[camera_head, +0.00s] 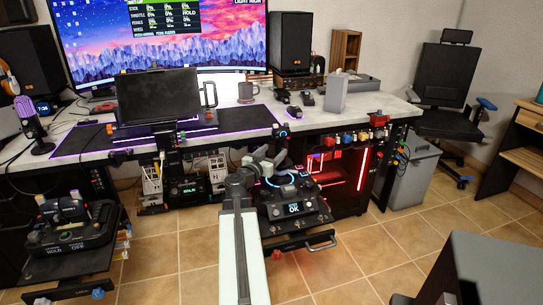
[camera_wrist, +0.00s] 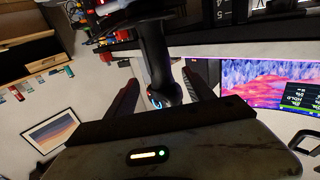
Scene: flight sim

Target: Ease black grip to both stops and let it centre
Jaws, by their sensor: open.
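The black grip (camera_wrist: 153,50) stands as a dark column in the wrist view, its lit blue ring near its end. My gripper (camera_wrist: 161,78) is open, with one dark finger on each side of the grip. Gaps show on both sides, so the fingers do not appear to press on it. In the head view the black grip (camera_head: 282,148) rises from a stick base (camera_head: 293,208) whose small screen reads OK. My gripper (camera_head: 259,168) is just left of the grip there, and my arm hides part of the base.
A desk (camera_head: 215,122) with a wide monitor (camera_head: 165,45) and a black tablet-like panel (camera_head: 158,97) stands behind. A throttle unit (camera_head: 75,230) is at left. A red-lit case (camera_head: 340,180) and a grey bin (camera_head: 412,178) are at right.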

